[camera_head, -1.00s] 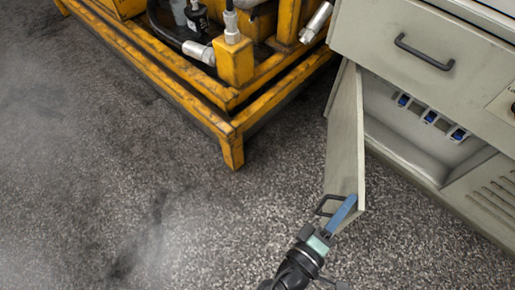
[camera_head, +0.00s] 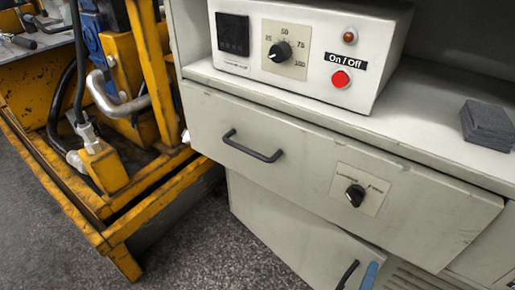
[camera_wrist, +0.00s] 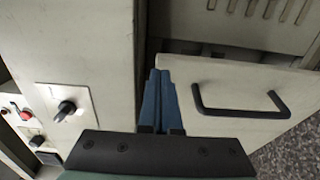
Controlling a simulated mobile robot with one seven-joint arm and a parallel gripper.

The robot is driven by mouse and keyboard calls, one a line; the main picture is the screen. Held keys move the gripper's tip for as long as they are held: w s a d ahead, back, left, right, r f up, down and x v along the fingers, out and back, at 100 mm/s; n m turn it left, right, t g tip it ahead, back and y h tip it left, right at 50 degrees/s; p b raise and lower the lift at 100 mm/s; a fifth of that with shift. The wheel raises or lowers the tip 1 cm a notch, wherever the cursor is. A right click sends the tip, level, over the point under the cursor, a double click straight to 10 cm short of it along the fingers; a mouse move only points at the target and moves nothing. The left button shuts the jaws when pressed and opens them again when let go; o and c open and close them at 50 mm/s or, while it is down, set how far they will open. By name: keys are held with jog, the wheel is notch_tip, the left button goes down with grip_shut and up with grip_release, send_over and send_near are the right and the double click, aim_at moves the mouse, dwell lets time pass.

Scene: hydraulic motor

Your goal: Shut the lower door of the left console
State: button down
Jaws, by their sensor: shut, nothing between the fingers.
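The lower door (camera_head: 290,240) of the console is a pale grey panel below the drawer. It stands slightly ajar: in the wrist view the door (camera_wrist: 228,78) leaves a dark gap along its free edge. Its black bar handle (camera_head: 347,274) also shows in the wrist view (camera_wrist: 240,112), to the right of my fingers. My gripper (camera_wrist: 160,90) is shut and empty, with blue fingers at the door's outer side beside the handle. One blue finger shows at the bottom of the head view (camera_head: 369,276). Whether it touches the door is unclear.
The closed-looking drawer (camera_head: 320,170) with a handle and knob juts above the door. A control box (camera_head: 310,60) and dark pads (camera_head: 487,125) sit on the console. A yellow machine frame (camera_head: 125,225) stands at left, with grey floor (camera_head: 205,260) between.

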jog(key=s+d+x, duration=0.1)
jog(key=x, duration=0.6)
jog(key=shift+d+b, duration=0.2)
jog(key=shift+b, duration=0.15)
